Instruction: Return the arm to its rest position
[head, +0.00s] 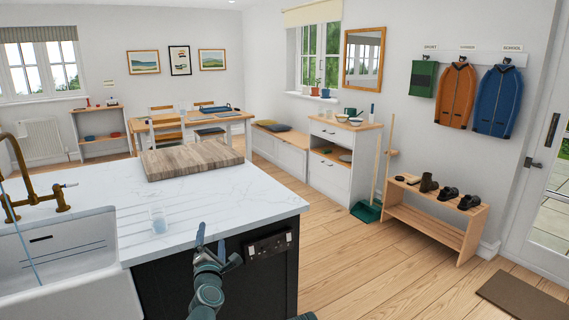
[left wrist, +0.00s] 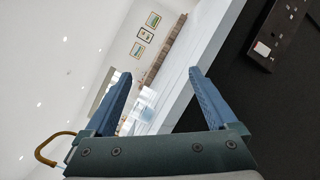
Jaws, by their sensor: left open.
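My left gripper (head: 211,243) shows in the head view at the lower middle, in front of the dark side of the kitchen island. Its two blue fingers point up and stand apart, with nothing between them. In the left wrist view the same gripper (left wrist: 158,90) is open and empty, with the white counter edge and dark island side beyond its fingers. My right gripper is not in view; a small blue-grey piece at the bottom edge of the head view is too cut off to tell.
The white marble worktop (head: 225,199) is close to the gripper. A clear glass (head: 158,220) stands near its edge, and a wooden board (head: 192,158) lies farther back. A sink (head: 65,265) with a brass tap (head: 30,180) is at left. Open wooden floor (head: 370,265) lies to the right.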

